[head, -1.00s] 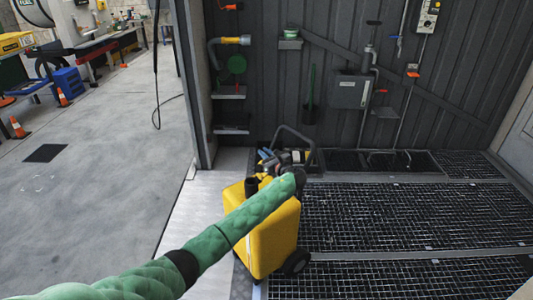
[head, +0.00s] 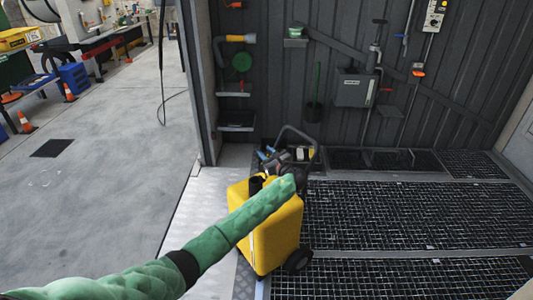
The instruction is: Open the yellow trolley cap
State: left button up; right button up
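The yellow trolley (head: 276,237) stands upright on its wheels in the middle of the head view, with a dark handle rising behind it. A black round part (head: 256,184) on its top left may be its cap; I cannot tell whether it is open or closed. My green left arm reaches across the trolley's front and top and hides part of both. My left gripper (head: 286,168) is at the arm's far end, over the back of the trolley's top. Its fingers are too small and dark to make out against the clutter there. My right gripper is not in view.
Metal grating (head: 400,215) covers the floor to the right. A dark corrugated wall with a grey box (head: 354,88), pipes and small shelves stands behind. Open concrete floor (head: 110,190) lies left, with orange cones (head: 68,93) and a workbench beyond.

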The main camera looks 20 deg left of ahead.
pick_arm(q)
jog(key=v, duration=0.7)
jog(key=shift+s+d, duration=0.25)
jog(key=shift+d, duration=0.05)
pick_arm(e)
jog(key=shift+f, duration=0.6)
